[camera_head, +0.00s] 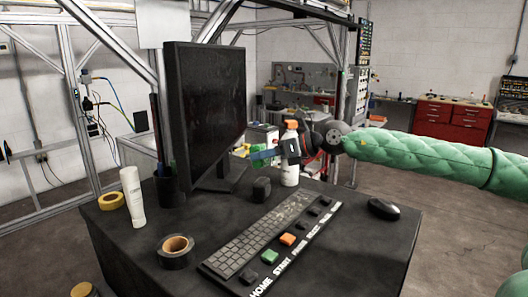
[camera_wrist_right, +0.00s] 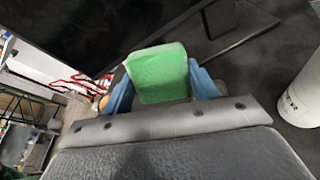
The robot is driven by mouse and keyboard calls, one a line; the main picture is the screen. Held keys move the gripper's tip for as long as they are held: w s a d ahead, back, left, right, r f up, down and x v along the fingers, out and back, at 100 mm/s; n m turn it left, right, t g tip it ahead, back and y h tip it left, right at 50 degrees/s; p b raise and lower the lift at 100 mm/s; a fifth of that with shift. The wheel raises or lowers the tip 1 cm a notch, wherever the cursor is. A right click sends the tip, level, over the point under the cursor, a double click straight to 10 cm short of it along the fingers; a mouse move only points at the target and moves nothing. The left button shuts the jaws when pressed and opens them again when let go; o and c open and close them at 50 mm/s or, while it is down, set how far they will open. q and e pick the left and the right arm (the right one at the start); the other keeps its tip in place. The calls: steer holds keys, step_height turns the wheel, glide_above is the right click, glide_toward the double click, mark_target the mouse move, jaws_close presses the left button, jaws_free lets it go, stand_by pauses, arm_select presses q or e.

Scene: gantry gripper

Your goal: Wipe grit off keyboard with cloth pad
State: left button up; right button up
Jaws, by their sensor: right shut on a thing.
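The keyboard (camera_head: 245,243) lies on the dark desk, angled away to the right, with pale specks on its far keys. A strip along its near side carries large coloured buttons and white lettering. The pad is clear of the keyboard and only partly shows in the head view. My left gripper is out of view.
A tape roll (camera_head: 175,250), white tube (camera_head: 132,195) and pen cup (camera_head: 168,188) are left. A mouse (camera_head: 383,209) lies right.

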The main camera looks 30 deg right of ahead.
arm_select(q)
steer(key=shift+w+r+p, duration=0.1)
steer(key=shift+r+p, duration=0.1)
steer(key=shift+p, duration=0.15)
arm_select(e)
steer(key=shift+h, duration=0.3)
steer(key=shift+s+d+f+g+p, duration=0.1)
steer(key=shift+d+g+p, duration=0.2)
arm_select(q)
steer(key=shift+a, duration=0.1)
arm_select(e)
steer(key=shift+s, duration=0.1)
arm_select(q)
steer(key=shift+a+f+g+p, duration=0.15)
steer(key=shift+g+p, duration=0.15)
steer(key=shift+p, duration=0.5)
arm_select(e)
steer(key=shift+s+g+h, duration=0.1)
steer(key=shift+g+h, duration=0.4)
